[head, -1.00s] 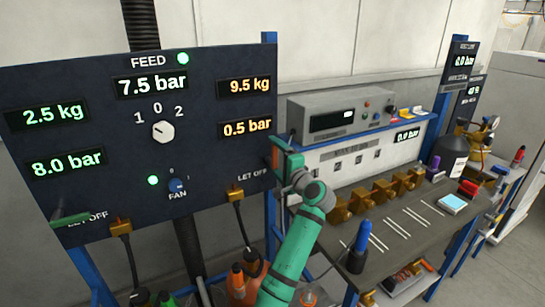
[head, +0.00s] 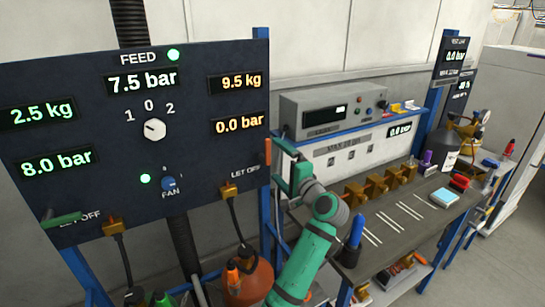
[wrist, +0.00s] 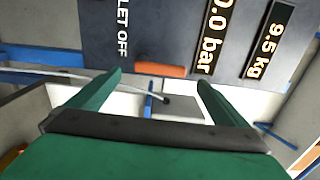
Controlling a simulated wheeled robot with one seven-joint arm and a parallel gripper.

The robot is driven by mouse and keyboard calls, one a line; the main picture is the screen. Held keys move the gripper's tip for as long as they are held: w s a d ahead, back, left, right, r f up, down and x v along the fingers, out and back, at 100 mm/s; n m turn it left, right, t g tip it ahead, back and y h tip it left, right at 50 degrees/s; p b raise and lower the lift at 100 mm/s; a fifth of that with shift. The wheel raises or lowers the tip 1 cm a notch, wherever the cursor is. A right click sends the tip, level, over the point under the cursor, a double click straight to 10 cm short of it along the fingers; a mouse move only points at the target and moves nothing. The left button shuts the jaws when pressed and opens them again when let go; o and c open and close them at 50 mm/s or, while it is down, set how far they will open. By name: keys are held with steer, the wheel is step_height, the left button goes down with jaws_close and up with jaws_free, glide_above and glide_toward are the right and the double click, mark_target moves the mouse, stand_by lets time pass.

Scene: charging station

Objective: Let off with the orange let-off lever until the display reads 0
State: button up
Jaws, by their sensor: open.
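The orange let-off lever (head: 267,152) is at the right edge of the dark panel, by the right LET OFF label. It stands upright in the head view and also shows in the wrist view (wrist: 161,69). The orange pressure display (head: 240,123) reads 0.0 bar, and the wrist view shows it sideways (wrist: 213,38). My green gripper (head: 284,163) is open and empty, just right of the lever. In the wrist view its fingers (wrist: 160,82) are spread, with the lever ahead between them and apparently apart from both.
The panel also has a green lever (head: 62,221), a FEED knob (head: 154,129) and green displays reading 2.5 kg and 8.0 bar. The orange weight display (head: 241,83) reads 9.5 kg. A workbench (head: 395,240) with brass blocks is at the right.

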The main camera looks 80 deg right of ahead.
steer(key=v, duration=0.3)
steer(key=shift+a, duration=0.1)
steer(key=shift+s, duration=0.2)
steer(key=shift+w, duration=0.1)
